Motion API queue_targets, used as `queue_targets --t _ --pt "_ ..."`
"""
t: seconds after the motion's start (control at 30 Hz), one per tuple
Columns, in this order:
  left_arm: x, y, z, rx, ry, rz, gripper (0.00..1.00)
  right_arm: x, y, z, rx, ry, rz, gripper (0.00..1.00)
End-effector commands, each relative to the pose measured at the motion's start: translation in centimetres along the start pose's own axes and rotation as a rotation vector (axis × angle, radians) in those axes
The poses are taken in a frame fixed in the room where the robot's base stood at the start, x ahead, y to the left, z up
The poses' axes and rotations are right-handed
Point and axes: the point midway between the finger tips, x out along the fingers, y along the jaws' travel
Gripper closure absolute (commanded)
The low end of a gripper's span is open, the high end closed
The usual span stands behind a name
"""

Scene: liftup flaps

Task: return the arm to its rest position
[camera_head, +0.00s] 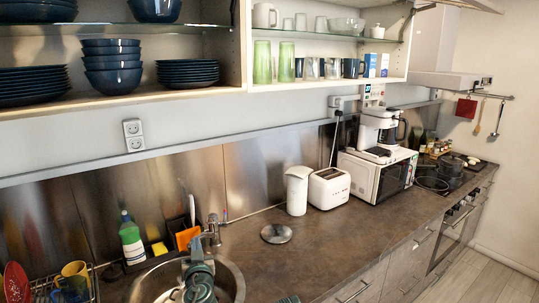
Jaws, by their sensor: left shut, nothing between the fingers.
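My left gripper (197,252) is over the sink at the bottom of the head view, pointing away from me toward the tap. It is shut and holds nothing. My arm (200,285) behind it shows only in part, cut off by the lower edge. A small dark teal piece at the lower edge, right of the sink, may be the tip of my right gripper; too little shows to tell its jaws.
The sink (235,284) is around and below my left gripper, with the tap (214,229) close by. A green bottle (132,240) and a dish rack with mugs stand left. The open wall cabinet (215,98) holds dishes above. The counter (335,240) right of the sink is mostly clear.

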Motion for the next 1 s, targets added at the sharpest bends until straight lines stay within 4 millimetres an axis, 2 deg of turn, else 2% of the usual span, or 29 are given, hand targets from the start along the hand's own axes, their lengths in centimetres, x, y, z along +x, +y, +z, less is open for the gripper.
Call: queue_targets --t 0.17,0.23,0.37,0.47,0.5,0.6,0.7,0.8,0.9,1.0 --pt "-0.9 -0.7 3.9 0.031 -0.122 -0.101 1.0 1.3 -0.1 -0.1 0.0 0.0 0.0 0.5" --pt "-1.6 -0.8 6.1 0.051 -0.199 -0.138 1.0 1.8 -0.2 -0.1 0.0 0.0 0.0 0.5" --pt "-4.0 -0.4 11.9 0.119 -0.424 -0.185 1.0 3.1 -0.3 -0.2 0.0 0.0 0.0 0.5" --pt "-7.7 1.1 17.6 0.207 -0.678 -0.159 1.0 4.2 -0.4 -0.3 0.0 0.0 0.0 0.5" --pt "-9.5 1.8 19.7 0.247 -0.784 -0.13 1.0 4.7 -0.4 -0.3 0.0 0.0 0.0 0.5" --pt "-14.1 3.9 23.9 0.345 -1.02 -0.017 1.0 5.5 -0.5 -0.3 0.0 0.0 0.0 0.5" --pt "-18.4 5.7 26.5 0.432 -1.206 0.12 1.0 6.1 -0.6 -0.4 0.0 0.0 0.0 0.5" --pt "-21.9 7.1 28.0 0.499 -1.338 0.248 1.0 6.5 -0.6 -0.4 0.0 0.0 0.0 0.5" --pt "-24.3 7.9 28.6 0.544 -1.418 0.345 1.0 6.8 -0.7 -0.4 0.0 0.0 0.0 0.5" --pt "-25.5 8.3 28.8 0.564 -1.456 0.395 1.0 6.8 -0.7 -0.4 0.0 0.0 0.0 0.5"
